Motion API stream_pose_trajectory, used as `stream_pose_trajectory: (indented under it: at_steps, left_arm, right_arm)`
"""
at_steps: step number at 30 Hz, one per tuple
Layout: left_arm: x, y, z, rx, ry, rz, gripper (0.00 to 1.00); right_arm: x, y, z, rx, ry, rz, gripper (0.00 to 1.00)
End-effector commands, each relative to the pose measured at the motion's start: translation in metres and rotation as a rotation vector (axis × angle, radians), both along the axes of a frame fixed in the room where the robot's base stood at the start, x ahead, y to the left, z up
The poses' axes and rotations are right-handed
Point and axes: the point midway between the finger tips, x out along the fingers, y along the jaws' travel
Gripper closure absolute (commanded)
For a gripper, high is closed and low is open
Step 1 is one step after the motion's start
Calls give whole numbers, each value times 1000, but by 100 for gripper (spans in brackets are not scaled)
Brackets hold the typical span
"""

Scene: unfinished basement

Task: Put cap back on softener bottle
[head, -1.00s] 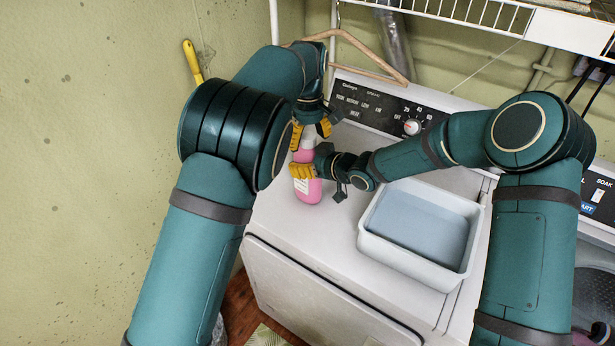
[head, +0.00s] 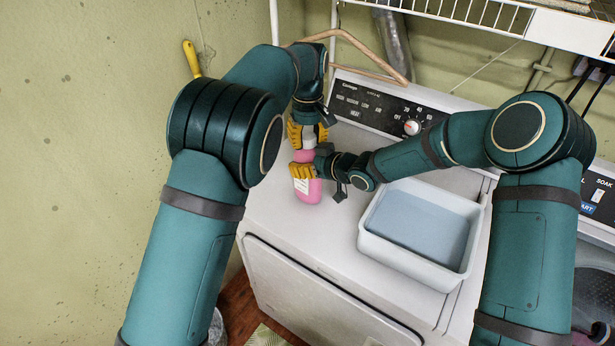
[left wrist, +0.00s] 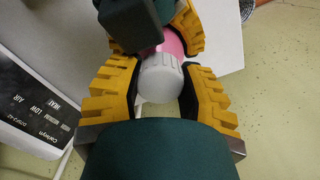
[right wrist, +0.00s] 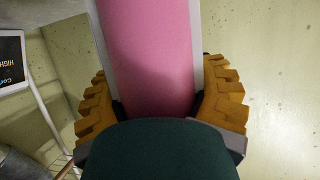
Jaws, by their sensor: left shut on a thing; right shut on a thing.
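The pink softener bottle (head: 308,192) with a white label stands upright on the white dryer top. My right gripper (head: 304,171) is shut around its body from the side; the pink body fills the right wrist view (right wrist: 148,60). My left gripper (head: 308,133) is above the bottle, shut on the white cap (left wrist: 160,77), its yellow fingers on either side of it. The cap is in line with the bottle top, with pink showing just beyond it in the left wrist view. I cannot tell whether the cap is fully seated; the neck is hidden.
A white tub (head: 375,243) with a blue-grey inside stands on the dryer to the right of the bottle. The control panel (head: 380,112) is behind, with a wooden hanger (head: 352,42) above it. Bare dryer top (head: 268,215) lies front left of the bottle.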

Motion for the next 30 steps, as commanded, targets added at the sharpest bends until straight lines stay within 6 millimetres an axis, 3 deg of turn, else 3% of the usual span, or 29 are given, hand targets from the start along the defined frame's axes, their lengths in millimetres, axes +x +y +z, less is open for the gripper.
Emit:
stream_pose_trajectory:
  at_steps: [7, 8, 9, 10, 20, 30]
  left_arm:
    - [0, 0, 0, 0, 0, -7, 100]
    - [0, 0, 0, 0, 0, -7, 52]
    - [0, 0, 0, 0, 0, -6, 38]
    - [0, 0, 0, 0, 0, -6, 34]
    - [0, 0, 3, -1, -1, -5, 34]
    - [0, 0, 41, -1, -1, -5, 34]
  right_arm:
    - [0, 1, 0, 0, -1, 1, 100]
    - [0, 1, 0, 0, -1, 1, 100]
    - [0, 0, 0, 0, -1, 1, 100]
    - [0, 0, 0, 0, -1, 1, 100]
    - [0, 0, 0, 1, 0, 1, 100]
    - [0, 0, 0, 1, 0, 1, 100]
